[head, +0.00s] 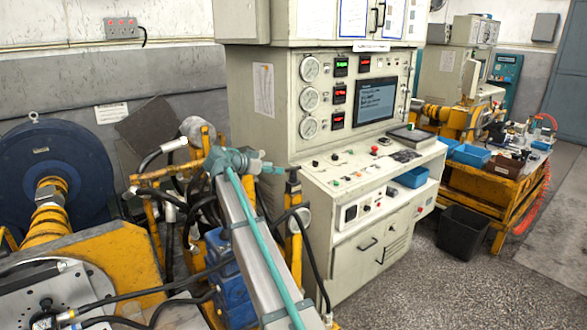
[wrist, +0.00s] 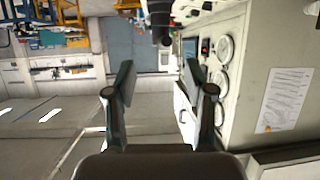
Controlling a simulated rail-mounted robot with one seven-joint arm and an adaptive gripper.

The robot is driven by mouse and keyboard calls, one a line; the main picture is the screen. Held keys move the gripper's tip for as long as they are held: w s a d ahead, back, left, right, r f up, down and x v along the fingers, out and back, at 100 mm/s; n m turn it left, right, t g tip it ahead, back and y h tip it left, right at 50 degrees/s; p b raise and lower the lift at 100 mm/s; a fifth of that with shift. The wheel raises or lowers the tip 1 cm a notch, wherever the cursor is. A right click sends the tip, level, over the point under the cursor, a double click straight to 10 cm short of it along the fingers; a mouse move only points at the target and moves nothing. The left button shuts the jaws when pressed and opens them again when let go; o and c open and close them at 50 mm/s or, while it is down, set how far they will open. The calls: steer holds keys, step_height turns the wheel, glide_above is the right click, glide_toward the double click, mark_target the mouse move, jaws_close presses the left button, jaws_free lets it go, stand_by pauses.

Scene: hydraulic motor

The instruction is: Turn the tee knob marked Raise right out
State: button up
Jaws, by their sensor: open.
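My gripper (head: 275,168) is in front of the left side of the cream control console (head: 262,120), pointing right. In the wrist view its two dark fingers stand apart with nothing between them, so my gripper (wrist: 159,78) is open and empty. I cannot make out a tee knob or a Raise mark in either view. A dark-topped yellow post (head: 293,190) stands just right of the fingertips in the head view. A dark round-ended thing (wrist: 161,22) is beyond the fingers at the top of the wrist view; I cannot tell what it is.
The console has round gauges (head: 309,98), a screen (head: 375,101) and a sloped panel with small knobs. Black hoses and yellow frames crowd below my arm. A blue flywheel (head: 50,180) stands at left. A black bin (head: 464,232) stands on the floor at right.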

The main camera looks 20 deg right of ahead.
mark_target(292, 167)
steer(key=p+x, duration=0.1)
steer(key=x, duration=0.2)
steer(key=p+x, duration=0.1)
steer(key=x, duration=0.2)
steer(key=r+p+x, duration=0.1)
steer(key=x, duration=0.2)
steer(key=shift+w+d, duration=0.15)
steer(key=shift+d, duration=0.2)
steer(key=shift+w+d+f+p, duration=0.1)
steer(key=shift+d+f+p, duration=0.2)
steer(key=shift+d+f, duration=0.15)
jaws_close()
